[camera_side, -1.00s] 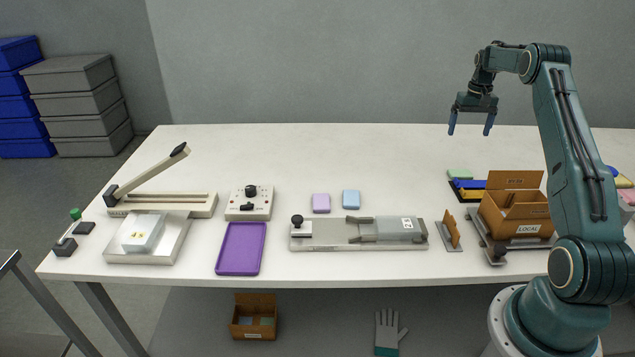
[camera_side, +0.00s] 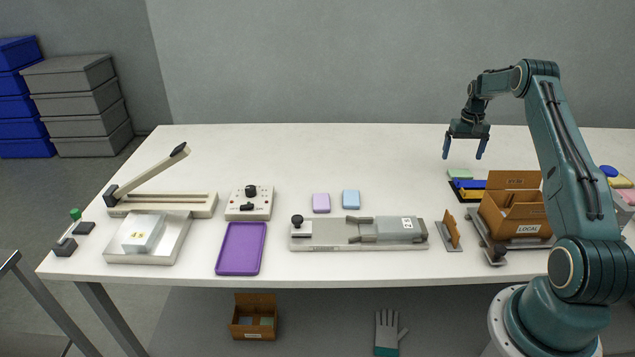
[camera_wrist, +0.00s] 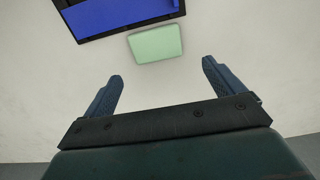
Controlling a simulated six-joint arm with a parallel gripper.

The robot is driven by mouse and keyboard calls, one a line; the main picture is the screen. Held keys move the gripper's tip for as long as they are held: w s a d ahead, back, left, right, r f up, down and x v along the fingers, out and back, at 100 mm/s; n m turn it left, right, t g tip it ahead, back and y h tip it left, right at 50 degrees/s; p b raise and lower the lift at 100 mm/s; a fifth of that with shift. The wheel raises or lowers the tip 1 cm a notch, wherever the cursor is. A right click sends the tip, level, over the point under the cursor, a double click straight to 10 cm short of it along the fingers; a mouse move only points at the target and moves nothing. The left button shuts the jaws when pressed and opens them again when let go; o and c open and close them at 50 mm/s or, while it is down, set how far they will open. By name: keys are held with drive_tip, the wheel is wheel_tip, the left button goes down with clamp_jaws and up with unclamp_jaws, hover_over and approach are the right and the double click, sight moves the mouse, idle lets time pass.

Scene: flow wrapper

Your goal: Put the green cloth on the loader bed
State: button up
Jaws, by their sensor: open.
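The green cloth (camera_side: 460,175) is a small pale green folded pad on the white table, just behind a black tray. In the wrist view the cloth (camera_wrist: 155,44) lies ahead of the fingers, beside the blue item. My gripper (camera_side: 464,152) is open and empty, above the table and above the cloth; in the wrist view its two fingertips (camera_wrist: 161,70) are spread apart with nothing between them. The loader bed appears to be the long grey fixture (camera_side: 325,234) at the front centre, with a black knob and a grey block on it; I cannot be sure of the name.
A black tray (camera_side: 456,189) holds blue and yellow items next to the cloth. An open cardboard box (camera_side: 515,212) stands right of it. Purple (camera_side: 321,203) and blue (camera_side: 351,199) pads lie behind the fixture. A purple tray (camera_side: 241,248) is at left. The table's back middle is clear.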

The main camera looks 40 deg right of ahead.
drive_tip(key=shift+f, duration=0.15)
drive_tip(key=shift+f, duration=2.45)
drive_tip(key=shift+c, duration=0.4)
drive_tip(key=c, duration=1.1)
drive_tip(key=shift+o, duration=0.2)
drive_tip(key=shift+r, duration=0.1)
wheel_tip(320, 180, up, 20)
